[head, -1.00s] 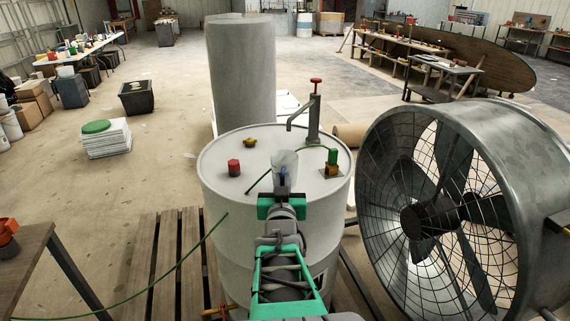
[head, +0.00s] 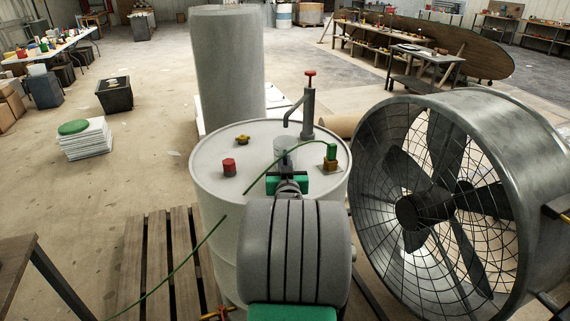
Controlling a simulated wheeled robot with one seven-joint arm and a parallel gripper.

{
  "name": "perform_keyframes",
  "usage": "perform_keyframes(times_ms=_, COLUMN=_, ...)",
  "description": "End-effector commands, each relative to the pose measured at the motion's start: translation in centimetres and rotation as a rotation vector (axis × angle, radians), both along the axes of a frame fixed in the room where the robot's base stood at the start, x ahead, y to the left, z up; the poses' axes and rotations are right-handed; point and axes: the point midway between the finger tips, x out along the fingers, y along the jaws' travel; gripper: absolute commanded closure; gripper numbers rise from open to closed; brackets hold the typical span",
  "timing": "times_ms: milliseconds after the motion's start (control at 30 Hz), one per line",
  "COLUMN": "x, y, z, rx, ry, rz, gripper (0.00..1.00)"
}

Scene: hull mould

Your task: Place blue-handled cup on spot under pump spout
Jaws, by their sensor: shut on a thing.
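The pump (head: 308,112), with a red knob on top, stands on the white drum lid (head: 220,165); its spout reaches left and bends down. The pale translucent cup (head: 284,145) is just below the spout tip in the head view. The blue handle is mostly hidden by the gripper. The spot under the spout is hidden by the cup and gripper. I cannot tell whether the cup's base touches the lid.
A red cap (head: 229,167) and a yellow fitting (head: 243,139) sit on the lid at left. A green block (head: 331,151) with a green hose stands at right, the hose passing near the cup. A large fan (head: 450,200) stands close on the right.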

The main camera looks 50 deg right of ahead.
Motion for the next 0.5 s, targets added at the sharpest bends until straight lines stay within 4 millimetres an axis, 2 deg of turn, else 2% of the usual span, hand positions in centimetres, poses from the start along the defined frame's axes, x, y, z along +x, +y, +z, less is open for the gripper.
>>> perform_keyframes(times_ms=200, x=-0.09, y=-0.06, z=-0.43, rx=0.000, ry=0.000, rz=-0.002, gripper=1.00)
perform_keyframes(times_ms=233, x=-0.11, y=-0.07, z=-0.34, rx=0.001, ry=0.001, rz=-0.002, gripper=0.89)
perform_keyframes(times_ms=500, x=-0.19, y=-0.14, z=-0.28, rx=0.001, ry=0.001, rz=-0.004, gripper=0.68)
